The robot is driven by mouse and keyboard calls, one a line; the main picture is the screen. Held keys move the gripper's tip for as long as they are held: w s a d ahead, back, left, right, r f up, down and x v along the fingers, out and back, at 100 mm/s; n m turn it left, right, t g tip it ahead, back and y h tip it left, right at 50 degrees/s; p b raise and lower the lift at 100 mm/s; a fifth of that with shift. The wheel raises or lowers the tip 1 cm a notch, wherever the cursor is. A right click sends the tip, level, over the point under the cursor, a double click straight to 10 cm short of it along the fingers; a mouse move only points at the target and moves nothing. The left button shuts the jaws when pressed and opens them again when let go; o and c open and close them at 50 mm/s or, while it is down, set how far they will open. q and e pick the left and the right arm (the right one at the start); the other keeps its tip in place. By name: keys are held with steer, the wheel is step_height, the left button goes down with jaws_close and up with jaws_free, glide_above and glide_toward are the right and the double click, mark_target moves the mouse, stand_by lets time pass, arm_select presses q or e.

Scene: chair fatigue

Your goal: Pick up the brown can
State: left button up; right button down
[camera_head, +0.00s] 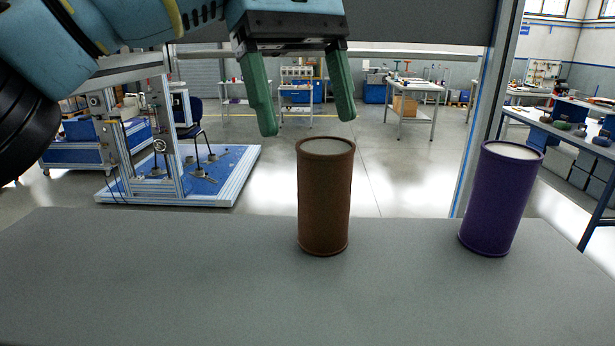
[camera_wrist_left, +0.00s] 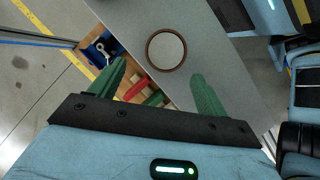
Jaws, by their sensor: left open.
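The brown can (camera_head: 325,200) stands upright on the grey table near its far edge, in the middle of the head view. Its pale round top with a brown rim shows in the left wrist view (camera_wrist_left: 166,50), ahead of the fingertips and between their lines. My left gripper (camera_head: 305,125) has green fingers, spread open and empty. In the head view its fingertips appear above the can's top, apart from it. The left wrist view also shows both green fingers (camera_wrist_left: 160,75) with a wide gap. My right gripper is not in view.
A purple can (camera_head: 500,198) stands on the grey table (camera_head: 150,280) to the right of the brown can. The table is clear to the left and in front. A grey upright post (camera_head: 487,110) rises behind the purple can.

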mark_target(317, 140)
arm_select(q)
steer(key=shift+s+r, duration=0.1)
steer(key=shift+s+d+f, duration=0.15)
steer(key=shift+s+f, duration=0.05)
steer(key=shift+f, duration=0.1)
steer(key=shift+x, duration=0.95)
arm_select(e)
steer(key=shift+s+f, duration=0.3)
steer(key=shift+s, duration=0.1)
arm_select(q)
steer(key=shift+s+d+f, duration=0.1)
steer(key=shift+s+f, duration=0.2)
steer(key=shift+f, duration=0.3)
steer(key=shift+p+x, duration=0.3)
steer(key=shift+x, duration=0.95)
steer(key=shift+s+d+f, duration=0.1)
steer(key=shift+s+f, duration=0.1)
steer(key=shift+s, duration=0.1)
steer(key=shift+d+f, duration=0.1)
steer(key=shift+f, duration=0.25)
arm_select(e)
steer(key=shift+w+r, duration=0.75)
